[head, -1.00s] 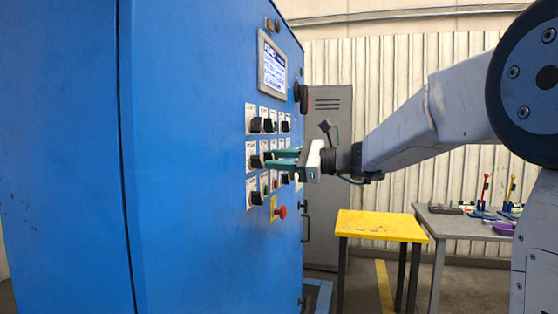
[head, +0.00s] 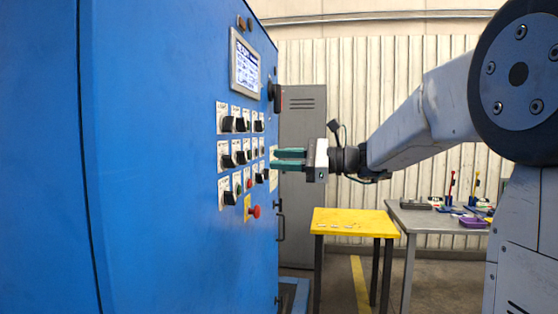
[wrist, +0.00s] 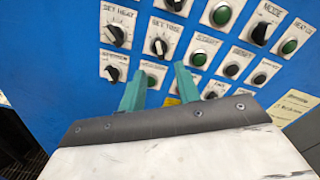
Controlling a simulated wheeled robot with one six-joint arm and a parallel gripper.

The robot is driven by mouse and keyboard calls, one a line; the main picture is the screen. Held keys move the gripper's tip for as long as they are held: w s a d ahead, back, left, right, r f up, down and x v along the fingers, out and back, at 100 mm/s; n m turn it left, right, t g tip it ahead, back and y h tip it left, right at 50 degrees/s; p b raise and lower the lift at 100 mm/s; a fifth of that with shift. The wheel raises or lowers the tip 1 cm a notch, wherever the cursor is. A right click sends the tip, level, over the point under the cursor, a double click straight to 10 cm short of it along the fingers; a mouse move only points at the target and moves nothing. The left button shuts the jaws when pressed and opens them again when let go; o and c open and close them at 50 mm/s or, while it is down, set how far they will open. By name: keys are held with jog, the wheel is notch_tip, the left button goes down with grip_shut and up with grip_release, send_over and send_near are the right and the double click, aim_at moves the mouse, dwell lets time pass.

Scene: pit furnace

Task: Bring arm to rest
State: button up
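My gripper (head: 289,159) has two green fingers and is held out level in front of the blue cabinet's control panel (head: 240,150). In the head view the fingertips are near the panel's right edge, with a small gap apparent. In the wrist view the two fingers (wrist: 158,88) stand apart with nothing between them. Black knobs, including SET HEAT (wrist: 116,36) and SET TIME (wrist: 157,45), and green buttons (wrist: 200,57) lie beyond the fingertips. My arm reaches in from the right.
A screen (head: 245,64) and a red mushroom button (head: 254,211) are on the blue cabinet (head: 150,160). A yellow table (head: 350,220) and a grey table (head: 420,222) with several tools stand behind, below my arm. A grey locker (head: 303,170) stands behind the gripper.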

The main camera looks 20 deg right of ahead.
dwell(0.3)
jog(key=s+a+f+n+g+h, duration=0.3)
jog(key=s+f+n+g, duration=0.15)
jog(key=s+f, duration=0.35)
jog(key=s+a+f+n+g+h, duration=0.25)
jog(key=s+f+n, duration=0.35)
jog(key=f, duration=0.4)
jog(key=s+d+f+n+g+h, duration=0.1)
jog(key=s+f+n+h, duration=0.2)
jog(key=s, duration=0.6)
jog(key=s+f+n+g+h, duration=0.1)
jog(key=s+f+n+h, duration=0.3)
jog(key=s, duration=0.6)
jog(key=shift+d+n+h, duration=0.4)
jog(key=shift+n+h, duration=0.45)
jog(key=shift+h, duration=0.2)
jog(key=shift+o, duration=0.4)
jog(key=shift+s, duration=0.15)
